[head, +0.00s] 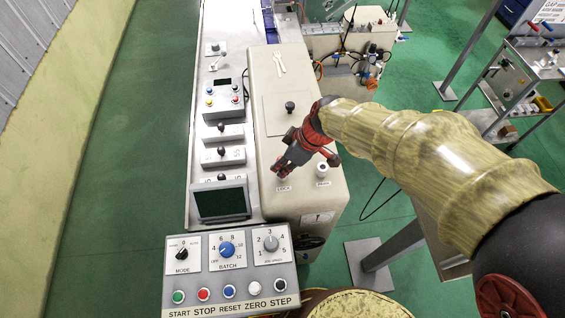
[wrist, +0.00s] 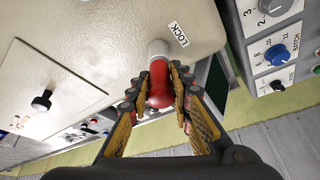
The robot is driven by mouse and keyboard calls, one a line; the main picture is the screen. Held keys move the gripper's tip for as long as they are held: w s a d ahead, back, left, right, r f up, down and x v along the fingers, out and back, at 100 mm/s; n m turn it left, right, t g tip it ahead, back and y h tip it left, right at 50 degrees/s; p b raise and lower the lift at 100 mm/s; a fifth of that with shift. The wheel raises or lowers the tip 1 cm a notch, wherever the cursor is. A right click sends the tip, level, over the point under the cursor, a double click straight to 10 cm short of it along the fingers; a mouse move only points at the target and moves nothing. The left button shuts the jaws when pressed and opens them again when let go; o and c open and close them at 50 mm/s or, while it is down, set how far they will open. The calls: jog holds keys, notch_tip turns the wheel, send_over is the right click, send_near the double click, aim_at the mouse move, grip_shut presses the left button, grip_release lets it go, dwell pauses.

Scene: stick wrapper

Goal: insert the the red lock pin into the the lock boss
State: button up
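The red lock pin (wrist: 160,92) sits between the two fingers of my gripper (wrist: 163,84) in the wrist view, with the fingers closed against its sides. The pale lock boss (wrist: 158,48) is just past the pin's far end, beside the LOCK label. The pin lines up roughly with the boss; I cannot tell whether its tip is inside. In the head view my gripper (head: 281,164) points down over the lock boss (head: 282,179), and the pin is hidden there by the fingers.
A second boss marked PARK (head: 322,170) stands to the right on the same beige housing (head: 320,205). A black knob (head: 290,106) is farther back. The control panel (head: 232,270) and a dark screen (head: 221,203) are near the front left.

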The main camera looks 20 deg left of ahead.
jog(key=o, duration=0.6)
jog(key=shift+c, duration=0.2)
jog(key=v, duration=1.2)
